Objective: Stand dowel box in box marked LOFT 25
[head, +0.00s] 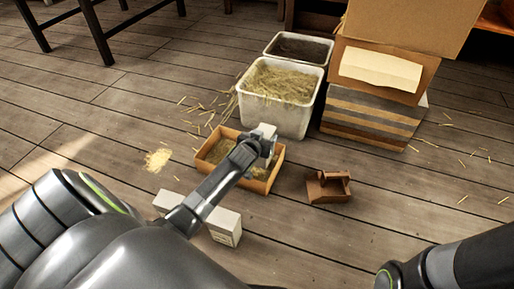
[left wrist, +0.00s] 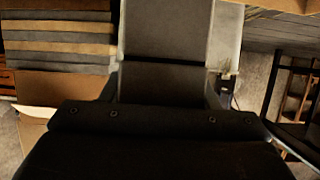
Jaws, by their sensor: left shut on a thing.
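My left gripper (head: 266,144) reaches over a shallow open brown box (head: 274,178) with straw in it. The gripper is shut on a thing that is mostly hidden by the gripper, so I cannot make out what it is. A long pale box (head: 224,228) lies on the floor beneath my left forearm, which covers its middle. No LOFT 25 marking is readable on any box. The left wrist view is mostly filled by the dark gripper body. My right arm enters at the lower right of the head view, with its gripper out of view.
A white bin (head: 284,117) full of straw stands behind the brown box, with a dark-filled bin (head: 299,47) behind it. A striped box (head: 366,118) with cardboard boxes on top is at right. A small brown carrier (head: 328,188) stands right of the open box. Loose straw lies around.

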